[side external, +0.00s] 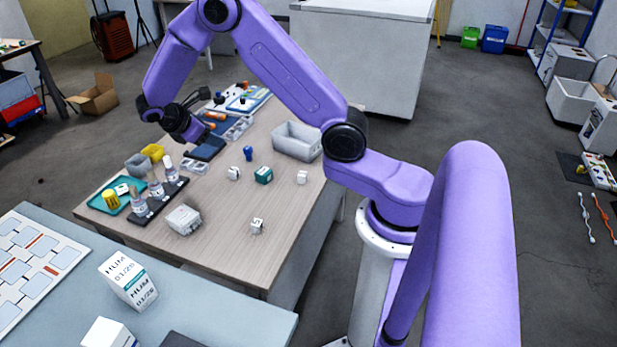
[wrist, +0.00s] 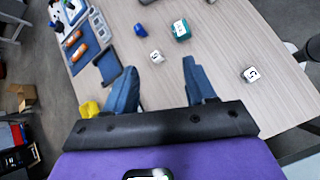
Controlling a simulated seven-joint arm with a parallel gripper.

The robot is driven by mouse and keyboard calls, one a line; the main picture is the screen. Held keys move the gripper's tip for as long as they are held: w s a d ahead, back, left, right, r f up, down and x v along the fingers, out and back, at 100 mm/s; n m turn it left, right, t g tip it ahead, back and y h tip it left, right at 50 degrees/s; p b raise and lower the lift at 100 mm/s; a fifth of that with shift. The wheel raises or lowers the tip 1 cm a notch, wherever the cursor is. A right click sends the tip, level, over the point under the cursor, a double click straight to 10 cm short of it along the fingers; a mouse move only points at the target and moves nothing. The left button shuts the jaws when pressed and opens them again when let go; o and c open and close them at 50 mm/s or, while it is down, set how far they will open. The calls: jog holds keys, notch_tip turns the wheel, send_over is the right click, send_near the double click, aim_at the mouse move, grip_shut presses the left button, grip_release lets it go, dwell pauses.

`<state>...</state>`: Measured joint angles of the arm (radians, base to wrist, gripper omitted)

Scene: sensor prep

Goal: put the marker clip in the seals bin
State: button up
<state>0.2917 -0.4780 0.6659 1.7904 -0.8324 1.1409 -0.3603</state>
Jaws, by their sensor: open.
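My gripper (wrist: 160,68) is open and empty, its two blue fingers spread above the table. In the side view its fingers are hard to make out by the dark wrist, over the far left of the table. A small blue piece (side external: 248,153) stands mid-table; it may be the marker clip, but I cannot be sure. It also shows ahead of the fingers in the wrist view (wrist: 141,29). No label names the seals bin. Bins in sight are a large grey bin (side external: 290,149) at the back right, a small yellow bin (side external: 153,155) and a small grey bin (side external: 138,165) at left.
White cubes (side external: 234,173) and a teal box (side external: 263,176) lie near the blue piece. Bottles stand in a dark rack (side external: 143,214) beside a teal tray (side external: 93,203). A compartment tray (side external: 238,130) and blue mat (side external: 207,150) lie farther back.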

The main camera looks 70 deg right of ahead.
jog(key=s+a+r+t+y, duration=0.2)
jog(key=s+a+r+y, duration=0.3)
jog(key=s+a, duration=0.85)
jog(key=s+a+r+y, duration=0.2)
jog(key=s+y, duration=0.2)
jog(key=s, duration=1.6)
jog(key=shift+a+g, duration=0.15)
jog(key=shift+g, duration=0.25)
